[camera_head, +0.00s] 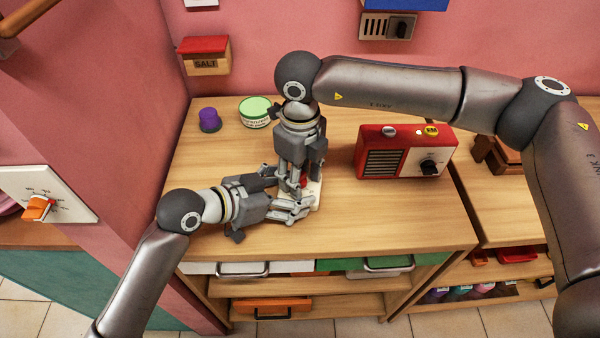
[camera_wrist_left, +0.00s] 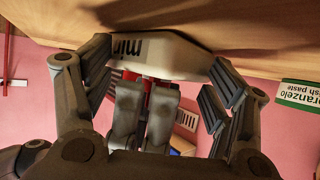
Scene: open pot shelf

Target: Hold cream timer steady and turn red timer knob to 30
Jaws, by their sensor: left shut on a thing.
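The cream timer (camera_head: 314,193) stands on the wooden counter, mostly hidden by my grippers. In the left wrist view its pale body (camera_wrist_left: 170,58) appears upside down with dark lettering. My left gripper (camera_head: 297,207) comes in low from the left and is shut on the timer's body, one finger on each side. My right gripper (camera_head: 300,183) points down from above at the timer's red knob (camera_head: 303,181). In the left wrist view the right gripper's fingers (camera_wrist_left: 145,105) are close together at the red knob, which shows between them. I cannot tell whether they grip it. The dial numbers are hidden.
A red radio (camera_head: 378,164) stands to the right of the grippers. A green-lidded tub (camera_head: 255,113) and a purple-topped item (camera_head: 209,119) stand at the back left. A salt box (camera_head: 205,57) hangs on the pink wall. The counter's front left is bare.

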